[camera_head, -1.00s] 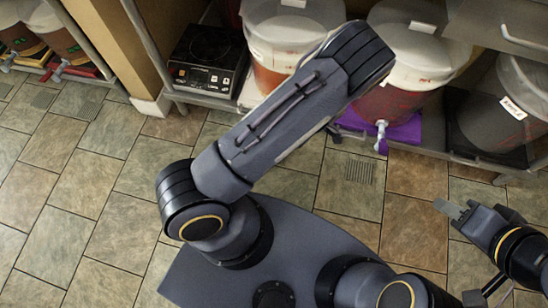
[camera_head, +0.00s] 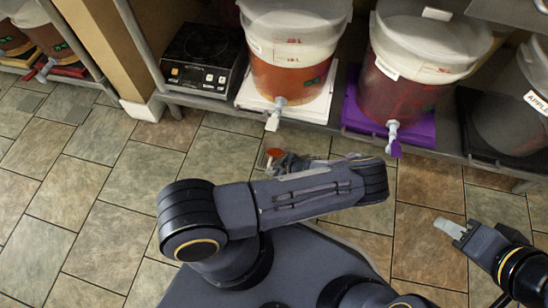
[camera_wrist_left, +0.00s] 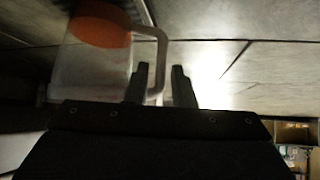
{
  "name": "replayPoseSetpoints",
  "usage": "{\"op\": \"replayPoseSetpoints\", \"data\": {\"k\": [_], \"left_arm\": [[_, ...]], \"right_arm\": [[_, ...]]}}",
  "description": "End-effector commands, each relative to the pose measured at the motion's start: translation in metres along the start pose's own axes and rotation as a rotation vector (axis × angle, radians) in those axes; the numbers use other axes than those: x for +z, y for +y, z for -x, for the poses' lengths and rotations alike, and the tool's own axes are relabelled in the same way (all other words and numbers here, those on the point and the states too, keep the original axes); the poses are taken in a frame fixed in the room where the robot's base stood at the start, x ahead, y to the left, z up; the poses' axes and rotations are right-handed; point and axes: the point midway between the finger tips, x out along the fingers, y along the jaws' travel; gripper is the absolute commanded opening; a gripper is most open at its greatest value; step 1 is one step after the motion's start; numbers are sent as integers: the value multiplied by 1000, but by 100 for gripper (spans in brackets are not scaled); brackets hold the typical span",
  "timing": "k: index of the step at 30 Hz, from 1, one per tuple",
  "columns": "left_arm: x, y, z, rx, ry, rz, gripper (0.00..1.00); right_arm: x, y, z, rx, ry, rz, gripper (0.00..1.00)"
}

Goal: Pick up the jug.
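The jug (camera_wrist_left: 95,65) is clear with an orange-red part. It fills the upper left of the left wrist view, with its pale handle (camera_wrist_left: 161,58) on the right side. My left gripper's fingers (camera_wrist_left: 160,88) are apart, and the handle's upright bar shows between them without visible contact. In the head view the orange-red part of the jug (camera_head: 274,153) shows low in front of the shelf, beside my left gripper (camera_head: 288,163); my arm hides much there. My right gripper (camera_head: 449,228) is at the right, over the floor, holding nothing visible; its finger gap cannot be made out.
A bucket (camera_head: 293,75) with orange liquid and a dark red bucket (camera_head: 405,90) stand on the low shelf, their spigots sticking out towards me. A black hot plate (camera_head: 203,58) is left of them. The tiled floor (camera_head: 100,190) at left is clear.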

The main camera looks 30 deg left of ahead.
Motion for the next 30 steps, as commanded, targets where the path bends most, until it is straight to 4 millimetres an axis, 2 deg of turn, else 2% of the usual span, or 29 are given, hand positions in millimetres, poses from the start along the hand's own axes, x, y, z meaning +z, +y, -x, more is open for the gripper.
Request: {"op": "replayPoseSetpoints", "data": {"k": [1, 6, 12, 17, 18, 30], "left_arm": [[3, -1, -13, -4, 0, 2, 22], [1, 0, -30, -1, -1, 1, 22], [0, 0, -29, 0, -1, 0, 22], [0, 0, -29, -1, -1, 0, 1], [0, 0, -29, -1, -1, 0, 0], [0, 0, -29, -1, 0, 0, 0]], "right_arm": [[4, 4, -8, 0, 0, 0, 36], [7, 6, -13, 0, 0, 0, 36], [6, 5, -12, 0, 0, 0, 36], [6, 5, -12, 0, 0, 0, 36], [6, 5, -12, 0, 0, 0, 36], [6, 5, -12, 0, 0, 0, 36]]}}
